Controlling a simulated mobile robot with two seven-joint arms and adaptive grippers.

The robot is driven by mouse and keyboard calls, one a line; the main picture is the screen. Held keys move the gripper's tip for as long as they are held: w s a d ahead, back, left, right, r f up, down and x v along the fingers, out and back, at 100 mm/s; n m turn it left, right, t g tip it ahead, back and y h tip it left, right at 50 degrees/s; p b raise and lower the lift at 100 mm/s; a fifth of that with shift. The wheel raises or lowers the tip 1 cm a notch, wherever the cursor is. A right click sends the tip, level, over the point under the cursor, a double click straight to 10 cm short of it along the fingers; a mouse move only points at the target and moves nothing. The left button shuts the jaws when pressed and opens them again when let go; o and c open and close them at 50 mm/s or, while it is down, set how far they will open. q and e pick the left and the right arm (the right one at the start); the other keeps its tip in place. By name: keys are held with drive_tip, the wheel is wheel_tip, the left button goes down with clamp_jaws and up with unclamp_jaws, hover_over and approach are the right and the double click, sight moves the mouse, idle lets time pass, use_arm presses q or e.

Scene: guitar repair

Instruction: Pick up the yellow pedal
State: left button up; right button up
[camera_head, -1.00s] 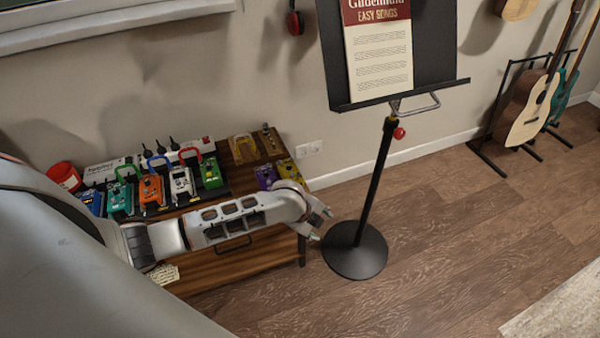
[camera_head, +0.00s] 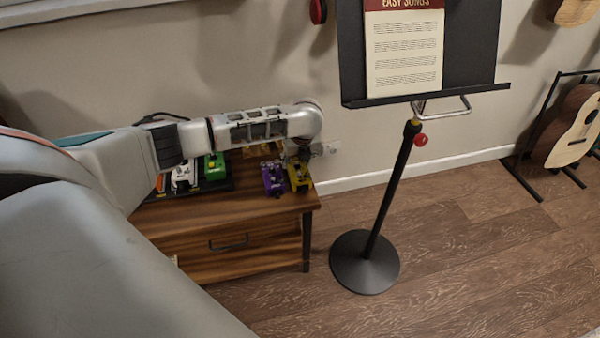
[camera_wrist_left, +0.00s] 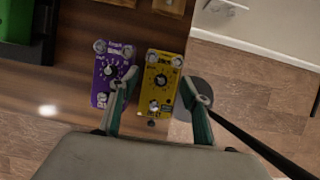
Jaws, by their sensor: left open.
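The yellow pedal (camera_head: 299,175) lies at the right end of the wooden cabinet top. In the left wrist view the yellow pedal (camera_wrist_left: 160,80) shows its knobs and sits upright in the picture, between the fingertips of my left gripper (camera_wrist_left: 160,92). That gripper is open, with one finger on each side of the pedal's lower part. The left finger lies between the yellow pedal and the purple pedal (camera_wrist_left: 112,75). In the head view my left gripper (camera_head: 303,153) is above the pedal and partly hidden by its own wrist. My right gripper is not seen.
The purple pedal (camera_head: 274,179) is close on the left of the yellow one. A green pedal (camera_head: 214,167) and other pedals are further left, partly behind my arm. A music stand (camera_head: 364,262) stands to the right of the cabinet (camera_head: 240,205). Open floor lies in front.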

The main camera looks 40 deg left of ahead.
sight(297, 162)
use_arm(q)
drive_tip(key=shift+w+a+f, duration=0.1)
drive_tip(key=shift+f, duration=0.4)
drive_tip(key=b+x, duration=0.2)
drive_tip(key=x, duration=0.1)
drive_tip(key=shift+f, duration=0.4)
drive_tip(key=shift+w+a+f+b, duration=0.1)
drive_tip(key=shift+w+f+b, duration=0.1)
drive_tip(key=shift+b, duration=0.1)
drive_tip(key=shift+w+r, duration=0.1)
drive_tip(key=shift+r, duration=0.2)
drive_tip(key=c, duration=0.9)
drive_tip(key=shift+c, duration=0.6)
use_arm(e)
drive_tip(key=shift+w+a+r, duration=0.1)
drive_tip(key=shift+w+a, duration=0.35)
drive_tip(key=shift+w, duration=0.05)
